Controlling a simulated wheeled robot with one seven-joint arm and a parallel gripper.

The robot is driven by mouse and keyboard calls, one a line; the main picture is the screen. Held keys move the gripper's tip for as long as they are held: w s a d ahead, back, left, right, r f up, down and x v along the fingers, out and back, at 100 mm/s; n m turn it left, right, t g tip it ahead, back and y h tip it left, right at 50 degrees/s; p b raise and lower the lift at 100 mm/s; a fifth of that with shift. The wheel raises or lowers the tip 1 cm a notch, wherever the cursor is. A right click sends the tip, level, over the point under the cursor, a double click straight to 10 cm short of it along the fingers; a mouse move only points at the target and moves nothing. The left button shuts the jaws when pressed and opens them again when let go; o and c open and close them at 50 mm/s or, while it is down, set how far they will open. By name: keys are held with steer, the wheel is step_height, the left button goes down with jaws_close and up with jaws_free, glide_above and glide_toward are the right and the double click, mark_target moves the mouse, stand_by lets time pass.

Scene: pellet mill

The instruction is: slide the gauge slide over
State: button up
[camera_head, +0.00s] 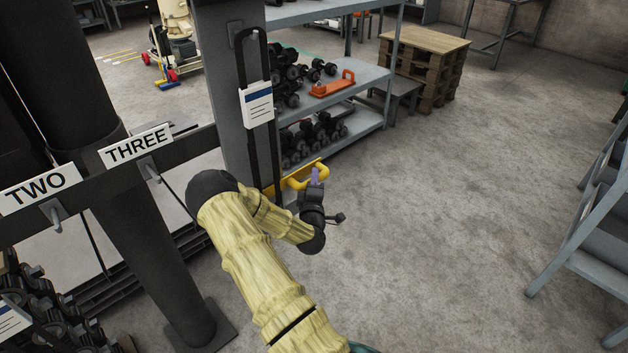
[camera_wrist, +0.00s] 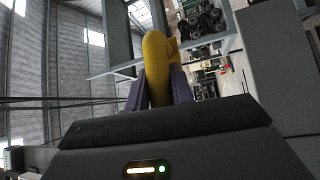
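The gauge slide shows as a yellow piece with a looped handle (camera_head: 298,181) at the lower end of a black upright track (camera_head: 276,150) on the grey post. My gripper (camera_head: 316,180) is at the right end of this handle. In the wrist view the yellow handle (camera_wrist: 156,70) stands between the two purple fingers of my gripper (camera_wrist: 160,88). The fingers lie close against both its sides and appear shut on it. My arm hides part of the track's foot and some of the slide.
A white card (camera_head: 256,104) hangs on the track. A grey shelf (camera_head: 345,85) with dark parts and an orange tool (camera_head: 333,86) stands behind. Signs TWO (camera_head: 40,190) and THREE (camera_head: 136,146) are on a dark rail at left.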

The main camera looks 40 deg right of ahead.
jaws_close()
steer(key=shift+r, duration=0.15)
step_height(320, 180, up, 16)
steer(key=p, duration=0.7)
steer(key=shift+r+p, duration=0.2)
steer(key=shift+p, duration=0.1)
steer(key=shift+o, duration=2.3)
jaws_free()
steer(key=shift+r, duration=0.1)
steer(key=shift+o, duration=0.9)
steer(key=shift+f, duration=0.2)
